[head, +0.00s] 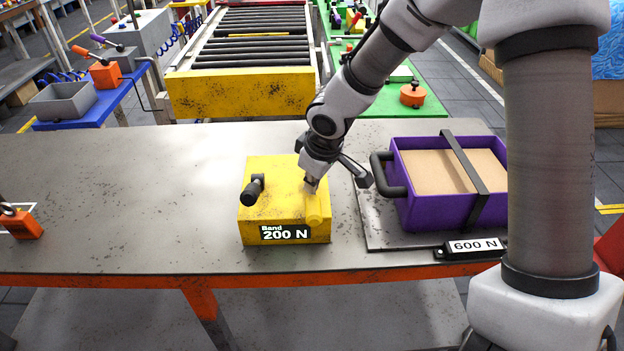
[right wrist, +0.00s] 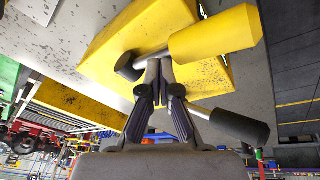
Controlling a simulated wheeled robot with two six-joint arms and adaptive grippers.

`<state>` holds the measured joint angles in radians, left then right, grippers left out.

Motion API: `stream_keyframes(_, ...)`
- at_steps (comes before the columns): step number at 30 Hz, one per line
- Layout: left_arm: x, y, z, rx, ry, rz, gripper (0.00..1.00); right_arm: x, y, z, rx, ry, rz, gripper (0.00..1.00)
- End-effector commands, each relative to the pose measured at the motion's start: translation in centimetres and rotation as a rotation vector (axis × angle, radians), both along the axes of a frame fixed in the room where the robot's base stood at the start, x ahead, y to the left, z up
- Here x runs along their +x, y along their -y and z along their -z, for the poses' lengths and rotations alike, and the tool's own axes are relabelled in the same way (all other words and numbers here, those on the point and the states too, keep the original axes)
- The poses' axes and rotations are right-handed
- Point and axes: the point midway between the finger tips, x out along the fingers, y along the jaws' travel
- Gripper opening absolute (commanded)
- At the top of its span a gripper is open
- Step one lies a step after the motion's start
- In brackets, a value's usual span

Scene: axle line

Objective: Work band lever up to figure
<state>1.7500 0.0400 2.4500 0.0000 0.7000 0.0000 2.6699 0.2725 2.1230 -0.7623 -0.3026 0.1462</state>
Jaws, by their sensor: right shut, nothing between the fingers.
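A yellow box (head: 275,190) labelled "Band 200 N" (head: 285,233) stands on the grey table. A yellow-handled lever (head: 314,208) is at its right side, and a black-handled lever (head: 251,191) at its left. My right gripper (head: 311,184) is shut and empty just behind the yellow handle. A dark cylindrical grip (right wrist: 240,128) shows beside the fingers. The arm hides part of the box's back. My left gripper is out of view.
A purple bin (head: 430,205) with a black handle and strap stands right of the box on a dark plate, by a "600 N" label (head: 474,246). An orange item (head: 24,225) lies at the far left. The table between is clear. A roller conveyor (head: 240,92) is behind.

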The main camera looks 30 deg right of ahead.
Motion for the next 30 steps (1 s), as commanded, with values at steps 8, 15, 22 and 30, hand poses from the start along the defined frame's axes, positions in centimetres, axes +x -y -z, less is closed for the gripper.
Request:
stream_keyframes(8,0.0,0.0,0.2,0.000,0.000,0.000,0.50,-0.1,-0.1,0.2,0.000,0.000,0.000,0.00)
stream_keyframes(15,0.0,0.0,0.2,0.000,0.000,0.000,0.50,-0.1,-0.1,0.2,0.000,0.000,0.000,0.00)
stream_keyframes(22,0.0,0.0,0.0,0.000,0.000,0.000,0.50,0.0,0.0,0.0,0.000,0.000,0.000,0.00)
stream_keyframes(30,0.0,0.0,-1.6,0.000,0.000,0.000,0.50,0.6,0.3,-1.4,0.000,0.000,0.001,0.00)
